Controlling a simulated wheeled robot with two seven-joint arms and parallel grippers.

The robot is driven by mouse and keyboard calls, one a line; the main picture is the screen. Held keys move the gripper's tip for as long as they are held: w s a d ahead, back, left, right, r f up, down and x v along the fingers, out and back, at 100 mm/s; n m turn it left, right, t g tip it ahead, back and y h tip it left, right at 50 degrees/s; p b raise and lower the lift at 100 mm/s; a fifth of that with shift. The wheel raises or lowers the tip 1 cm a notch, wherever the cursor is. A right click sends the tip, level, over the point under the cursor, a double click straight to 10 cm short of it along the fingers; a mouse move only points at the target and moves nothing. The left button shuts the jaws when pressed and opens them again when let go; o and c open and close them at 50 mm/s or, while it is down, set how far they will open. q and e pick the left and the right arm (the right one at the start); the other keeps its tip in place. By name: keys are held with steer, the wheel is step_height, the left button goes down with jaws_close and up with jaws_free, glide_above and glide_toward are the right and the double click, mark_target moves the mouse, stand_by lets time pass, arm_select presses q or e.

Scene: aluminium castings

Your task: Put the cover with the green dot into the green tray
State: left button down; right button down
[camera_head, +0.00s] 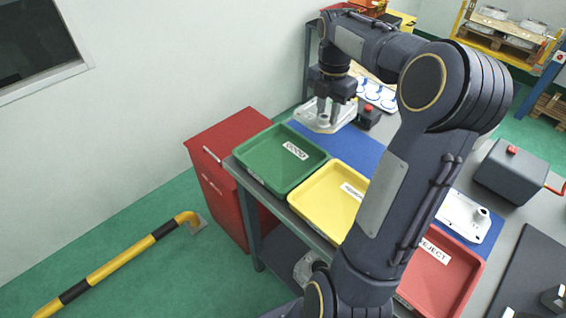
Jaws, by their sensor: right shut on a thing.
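The green tray (276,176), with a white label, is empty at the left end of the bench. My right gripper (328,116) is shut on a pale metal cover (312,125) just behind the tray, at the back end of the blue mat (352,148). I cannot tell whether this cover touches the mat. No green dot can be made out on it. Another pale cover (456,212) lies at the right, partly behind my right arm. My left gripper is not in view.
A yellow tray (318,203) and a red reject tray (462,290) stand along the bench's front, partly hidden by my arm. A small dark box with a red button (368,117) is close to the right gripper. A red cabinet (212,150) stands beside the bench.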

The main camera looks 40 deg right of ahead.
steer(key=shift+w+d+f, duration=0.15)
steer(key=shift+w+f, duration=0.05)
steer(key=shift+f, duration=0.45)
steer(key=shift+w+a+f, duration=0.15)
steer(key=shift+w+a, duration=0.05)
steer(key=w+a+f, duration=0.1)
steer(key=a+f, duration=0.1)
steer(key=a, duration=0.2)
steer(key=w+a+f, duration=0.1)
steer(key=a+f, duration=0.2)
steer(key=a, duration=0.1)
steer(key=w+a+f, duration=0.1)
steer(key=a+f, duration=0.2)
steer(key=a, duration=0.1)
steer(key=shift+w+f, duration=0.25)
steer(key=shift+w, duration=0.05)
steer(key=f, duration=0.1)
steer(key=a+f, duration=0.1)
steer(key=f, duration=0.1)
steer(key=shift+w, duration=0.1)
steer(key=shift+d+f, duration=0.1)
steer(key=shift+f, duration=0.4)
steer(key=c, duration=1.1)
jaws_free()
steer(key=shift+f, duration=0.1)
